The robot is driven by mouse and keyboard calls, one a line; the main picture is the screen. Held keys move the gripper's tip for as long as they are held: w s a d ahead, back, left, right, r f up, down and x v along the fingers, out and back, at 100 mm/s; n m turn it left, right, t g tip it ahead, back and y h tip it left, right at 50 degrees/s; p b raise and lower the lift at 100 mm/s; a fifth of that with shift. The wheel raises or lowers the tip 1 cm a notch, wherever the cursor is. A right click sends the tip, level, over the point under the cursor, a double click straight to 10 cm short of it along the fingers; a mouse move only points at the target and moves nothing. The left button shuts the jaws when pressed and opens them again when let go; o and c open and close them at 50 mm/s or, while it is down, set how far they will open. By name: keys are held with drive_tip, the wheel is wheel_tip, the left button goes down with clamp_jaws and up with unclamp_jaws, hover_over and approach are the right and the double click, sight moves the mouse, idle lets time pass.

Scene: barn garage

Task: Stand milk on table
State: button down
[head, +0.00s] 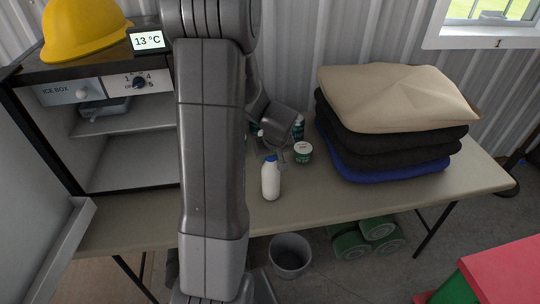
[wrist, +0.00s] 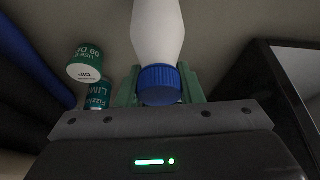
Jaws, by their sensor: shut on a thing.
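The milk is a white bottle (head: 270,182) with a blue cap, cap end up and close to upright, over the front part of the table (head: 350,200). I cannot tell whether its base touches the table. My gripper (head: 268,154) is behind and above it, partly hidden by my arm. In the wrist view the green fingers of my gripper (wrist: 160,90) are shut on the milk (wrist: 158,35) at its blue cap end. The bottle's base is out of the wrist view.
A white and green dip tub (head: 303,152) and a green can (head: 298,128) stand behind the milk. Folded cloths (head: 390,110) fill the table's right. An open fridge (head: 125,160) with a yellow helmet (head: 80,30) on top stands left. Bare table lies right of the milk.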

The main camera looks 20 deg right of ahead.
drive_tip(key=shift+f, duration=0.2)
drive_tip(key=c, duration=1)
unclamp_jaws()
drive_tip(key=shift+r, duration=0.1)
drive_tip(key=shift+r, duration=0.5)
drive_tip(key=v, duration=1.1)
drive_tip(key=shift+s, duration=0.15)
drive_tip(key=shift+r, duration=0.15)
